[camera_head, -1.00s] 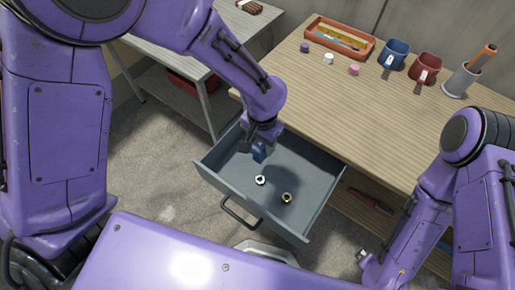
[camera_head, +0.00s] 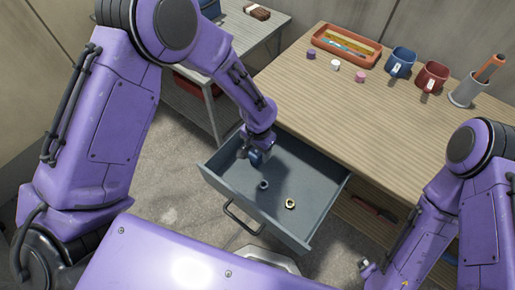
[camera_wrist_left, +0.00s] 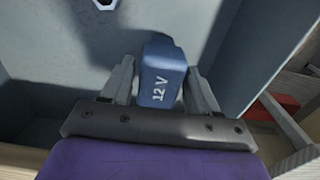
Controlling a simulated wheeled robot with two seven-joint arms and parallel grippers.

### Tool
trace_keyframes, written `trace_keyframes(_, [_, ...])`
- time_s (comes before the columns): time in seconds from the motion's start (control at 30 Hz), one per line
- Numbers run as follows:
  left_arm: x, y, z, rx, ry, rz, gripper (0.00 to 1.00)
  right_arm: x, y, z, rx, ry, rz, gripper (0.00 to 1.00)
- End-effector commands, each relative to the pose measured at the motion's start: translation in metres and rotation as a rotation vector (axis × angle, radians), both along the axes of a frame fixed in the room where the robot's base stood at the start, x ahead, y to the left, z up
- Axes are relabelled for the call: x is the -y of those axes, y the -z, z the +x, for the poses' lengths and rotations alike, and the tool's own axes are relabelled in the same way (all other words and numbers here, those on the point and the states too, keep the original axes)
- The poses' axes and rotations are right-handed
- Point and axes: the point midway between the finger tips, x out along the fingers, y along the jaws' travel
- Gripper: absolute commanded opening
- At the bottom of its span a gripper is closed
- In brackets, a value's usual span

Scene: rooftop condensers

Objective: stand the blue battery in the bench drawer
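The bench drawer (camera_head: 228,188) is grey-blue and pulled open below the wooden bench. The blue battery (camera_head: 257,157) is in its far left part, under my left gripper (camera_head: 255,154). In the left wrist view the battery (camera_wrist_left: 162,72) carries a white "12 V" mark and sits between the two fingers. The fingers look spread, with narrow gaps at its sides, so my left gripper (camera_wrist_left: 162,85) looks open around it. The battery's foot is hidden. My right gripper (camera_head: 363,266) is low at the right, outside the drawer; its fingers are too small to read.
A side table (camera_head: 262,30) stands at the back left.

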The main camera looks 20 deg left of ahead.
Motion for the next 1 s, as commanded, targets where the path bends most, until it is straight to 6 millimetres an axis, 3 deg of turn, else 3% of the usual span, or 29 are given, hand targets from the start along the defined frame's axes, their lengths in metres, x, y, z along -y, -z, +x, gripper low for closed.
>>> trace_keyframes(0.37, [0.0,-0.005,0.0,0.001,0.0,0.0,0.75,0.0,-0.002,0.0,0.0,0.0,0.0,1.0])
trace_keyframes(0.47, [0.0,-0.021,0.001,0.004,-0.001,-0.001,0.75,0.0,-0.002,0.0,0.0,0.0,0.0,1.0])
trace_keyframes(0.8, [0.001,-0.105,0.001,0.004,-0.001,-0.001,0.75,0.0,-0.006,0.0,0.0,0.0,0.0,1.0])
trace_keyframes(1.0, [0.0,-0.123,0.0,0.0,-0.001,0.0,0.75,0.0,-0.007,0.0,0.0,0.0,0.0,1.0])
